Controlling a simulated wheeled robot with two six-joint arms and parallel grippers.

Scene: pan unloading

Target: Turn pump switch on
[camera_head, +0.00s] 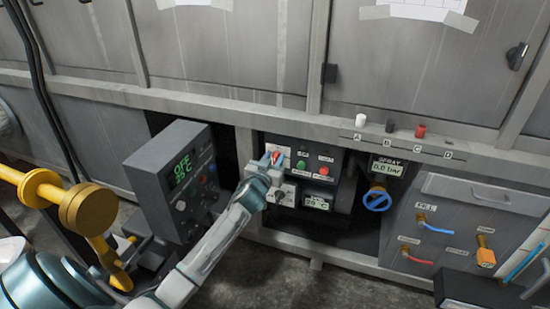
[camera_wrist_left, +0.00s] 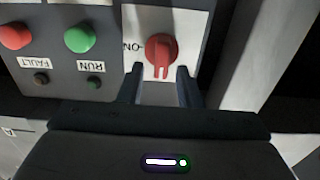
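The pump switch is a red rotary knob (camera_wrist_left: 161,55) on a white plate (camera_wrist_left: 187,20) of the dark control panel. Its ridge points down in the left wrist view, and an upside-down ON label is beside it on the left. My left gripper (camera_wrist_left: 159,82) is open, with one fingertip on each side of the knob's lower end; contact cannot be told. In the head view my left gripper (camera_head: 271,158) is at the panel's upper left and partly hides the knob. My right gripper is not in view.
Green (camera_wrist_left: 79,37) and red (camera_wrist_left: 15,36) buttons sit beside the switch. A tilted display box (camera_head: 182,180) reading OFF stands left of my left arm. A blue valve wheel (camera_head: 377,200) and hose panel (camera_head: 455,225) are at right. A yellow pipe fitting (camera_head: 88,208) is at left.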

